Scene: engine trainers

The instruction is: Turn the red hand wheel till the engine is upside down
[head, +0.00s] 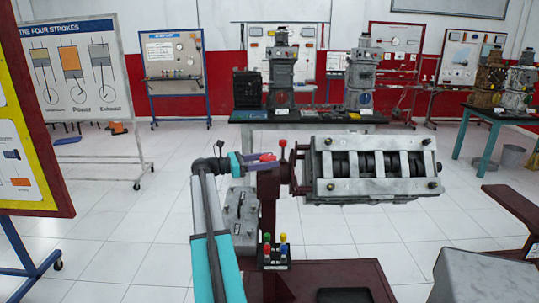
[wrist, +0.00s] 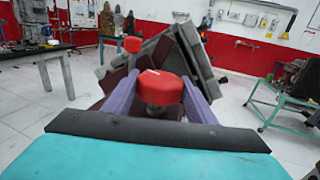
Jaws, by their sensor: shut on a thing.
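The grey engine (head: 375,186) is held sideways on a dark red stand (head: 268,205). Its crankshaft side, with pale bars across it, faces the head camera. In the wrist view the engine (wrist: 190,58) shows tilted behind my gripper. My gripper (head: 264,159) is at the left of the stand's head, its purple fingers shut on the red hand wheel. In the wrist view my gripper (wrist: 160,97) has one finger on each side of the red hand wheel (wrist: 163,84). The fingertips are partly hidden behind it.
A second red knob (head: 283,144) stands up on the stand's head, close to my gripper. A small box with coloured knobs (head: 274,252) and a grey case (head: 240,215) are below. A bench (head: 300,120) with engines is behind. A grey block (head: 485,278) is at front right.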

